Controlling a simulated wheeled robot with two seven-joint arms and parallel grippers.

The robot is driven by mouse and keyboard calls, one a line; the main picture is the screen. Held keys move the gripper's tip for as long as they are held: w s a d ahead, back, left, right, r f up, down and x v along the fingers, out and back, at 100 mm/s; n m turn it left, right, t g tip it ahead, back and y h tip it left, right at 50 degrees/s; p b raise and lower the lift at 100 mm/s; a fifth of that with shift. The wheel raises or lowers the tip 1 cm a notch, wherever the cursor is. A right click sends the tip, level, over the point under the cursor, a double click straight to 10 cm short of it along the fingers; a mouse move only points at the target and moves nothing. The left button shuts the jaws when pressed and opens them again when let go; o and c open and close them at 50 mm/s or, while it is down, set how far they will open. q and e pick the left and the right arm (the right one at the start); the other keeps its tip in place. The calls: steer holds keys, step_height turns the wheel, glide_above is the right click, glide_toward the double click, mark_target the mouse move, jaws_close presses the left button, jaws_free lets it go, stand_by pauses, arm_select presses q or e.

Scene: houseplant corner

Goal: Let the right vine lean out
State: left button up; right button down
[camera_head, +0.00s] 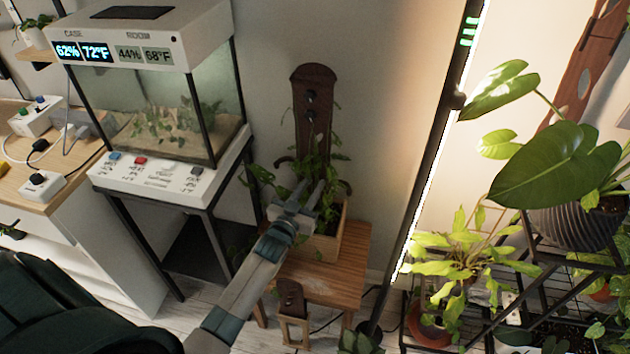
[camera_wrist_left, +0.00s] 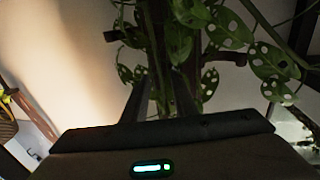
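A leafy vine plant (camera_head: 325,170) grows up a dark wooden board (camera_head: 313,90) standing in a wooden planter box (camera_head: 322,245). A short dark arm sticks out on each side of the board. I cannot separate the right vine clearly from the other stems. My left gripper (camera_head: 308,196) is in front of the foliage, its two fingers apart. In the left wrist view the fingers (camera_wrist_left: 157,95) stand on either side of a green stem, and perforated leaves (camera_wrist_left: 225,25) hang above and right. Whether the fingers touch the stem is unclear. My right gripper is out of view.
The planter stands on a low wooden stool (camera_head: 340,278). A glass terrarium case (camera_head: 160,105) stands to the left. A lit lamp pole (camera_head: 432,155) and a black plant rack (camera_head: 560,255) with pots stand to the right. A small wooden item (camera_head: 291,300) sits in front.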

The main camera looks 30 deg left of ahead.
arm_select(q)
steer(key=shift+w, duration=1.15)
jaws_close()
stand_by(0.7)
